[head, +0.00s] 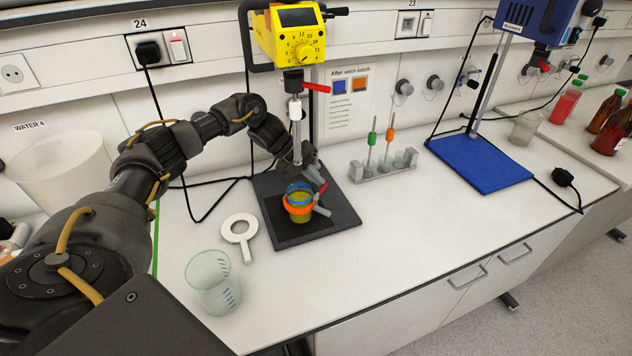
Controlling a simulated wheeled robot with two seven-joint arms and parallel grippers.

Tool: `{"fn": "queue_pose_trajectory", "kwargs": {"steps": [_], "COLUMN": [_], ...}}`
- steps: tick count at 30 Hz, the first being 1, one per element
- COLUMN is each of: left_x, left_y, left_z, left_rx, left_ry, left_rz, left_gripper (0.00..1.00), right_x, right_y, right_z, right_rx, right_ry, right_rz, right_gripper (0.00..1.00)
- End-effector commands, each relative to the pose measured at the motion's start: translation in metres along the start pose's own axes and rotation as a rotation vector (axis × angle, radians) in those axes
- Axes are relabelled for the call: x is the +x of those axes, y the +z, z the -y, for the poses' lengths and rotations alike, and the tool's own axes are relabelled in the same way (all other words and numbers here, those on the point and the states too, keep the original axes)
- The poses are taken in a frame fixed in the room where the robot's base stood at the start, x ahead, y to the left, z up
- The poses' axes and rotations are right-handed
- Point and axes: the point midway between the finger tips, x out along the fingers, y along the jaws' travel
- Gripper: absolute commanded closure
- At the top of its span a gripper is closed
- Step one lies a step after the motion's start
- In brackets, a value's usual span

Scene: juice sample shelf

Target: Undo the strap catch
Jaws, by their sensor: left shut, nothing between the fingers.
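A small cup of yellow-green liquid (299,200) stands on the black base plate (345,219) of the yellow stirrer (290,40). An orange strap (297,208) and a blue band (291,188) go around it. A small red lever (323,187), which looks like the strap catch, sticks out at the right of the cup. A grey part (322,210) juts out below it. I cannot tell whether the catch is open or fastened. My left gripper (317,178) is shut and empty, right above the lever; whether it touches is unclear. My right gripper is out of view.
The stirrer shaft (296,140) comes down just behind the cup. A white ring-shaped tool (240,231) and a clear beaker (212,282) are at the left front. A rack with stirring rods (384,168) stands to the right. The bench front right of the plate is clear.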

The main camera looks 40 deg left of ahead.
Motion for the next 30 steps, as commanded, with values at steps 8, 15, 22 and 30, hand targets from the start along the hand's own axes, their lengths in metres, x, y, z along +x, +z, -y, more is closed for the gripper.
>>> {"fn": "queue_pose_trajectory", "kwargs": {"steps": [8, 15, 22, 30], "left_x": [0.0051, 0.0058, 0.0061, 0.0058], "left_y": [0.0012, 0.0013, 0.0012, 0.0006], "left_z": [0.0048, 0.0067, 0.0070, 0.0066], "left_rx": [0.002, 0.002, 0.002, 0.002], "left_ry": [-0.001, -0.001, -0.001, -0.001], "left_rz": [-0.001, -0.001, -0.001, -0.002], "left_gripper": [1.00, 1.00, 1.00, 1.00], "right_x": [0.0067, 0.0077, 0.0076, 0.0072], "right_y": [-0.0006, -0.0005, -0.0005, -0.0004], "right_z": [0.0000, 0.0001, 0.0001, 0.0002], "right_rx": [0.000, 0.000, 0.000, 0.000], "right_ry": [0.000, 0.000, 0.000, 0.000], "right_rz": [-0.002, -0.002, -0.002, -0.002], "right_gripper": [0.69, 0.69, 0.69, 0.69]}}
